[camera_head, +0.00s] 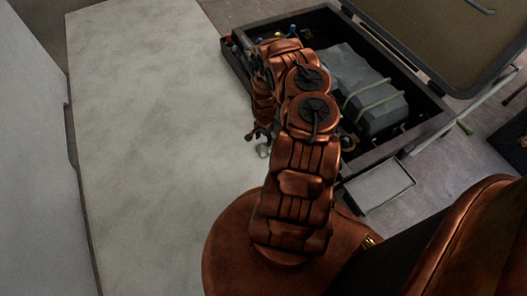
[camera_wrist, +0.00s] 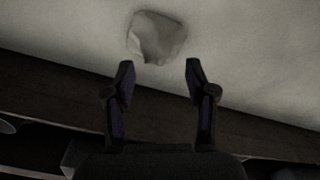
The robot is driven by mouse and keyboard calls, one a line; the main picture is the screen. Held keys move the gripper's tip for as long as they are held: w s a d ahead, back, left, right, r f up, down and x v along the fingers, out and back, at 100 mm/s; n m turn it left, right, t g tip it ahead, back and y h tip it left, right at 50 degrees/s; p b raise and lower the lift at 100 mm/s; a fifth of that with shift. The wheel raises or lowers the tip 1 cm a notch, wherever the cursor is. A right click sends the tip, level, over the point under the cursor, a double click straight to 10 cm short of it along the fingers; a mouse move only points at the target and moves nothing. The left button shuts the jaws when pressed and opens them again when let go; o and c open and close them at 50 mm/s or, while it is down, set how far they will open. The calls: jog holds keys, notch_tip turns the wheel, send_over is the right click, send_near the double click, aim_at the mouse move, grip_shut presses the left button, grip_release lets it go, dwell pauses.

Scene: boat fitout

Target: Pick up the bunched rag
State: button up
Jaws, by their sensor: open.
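The bunched rag (camera_wrist: 157,36) is a pale grey, crumpled lump on the light surface, at the top middle of the wrist view. A small pale patch of it shows beside my gripper in the head view (camera_head: 263,151). My gripper (camera_wrist: 160,68) is open and empty, with its two dark fingers apart. The rag lies just beyond the fingertips, roughly centred between them, and not between the fingers. I cannot tell the height of the fingertips above the surface. In the head view my gripper (camera_head: 257,135) is small, dark and partly hidden by my arm.
A large pale worktop (camera_head: 150,120) is clear to the left. An open dark case (camera_head: 425,135) stands to the right, holding a grey strapped block (camera_head: 375,100) and small coloured items. A dark edge (camera_wrist: 50,75) crosses the wrist view under my fingers. A light box (camera_head: 378,187) sits by the case.

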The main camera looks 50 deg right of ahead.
aim_at(264, 144)
jog(key=f, duration=0.1)
jog(key=f+b, duration=0.2)
jog(key=shift+s+a+f, duration=0.1)
jog(key=shift+s+f, duration=0.15)
jog(key=shift+f, duration=0.1)
jog(key=shift+f+b, duration=0.45)
jog(key=shift+f, duration=0.1)
jog(key=shift+c, duration=0.3)
grip_shut()
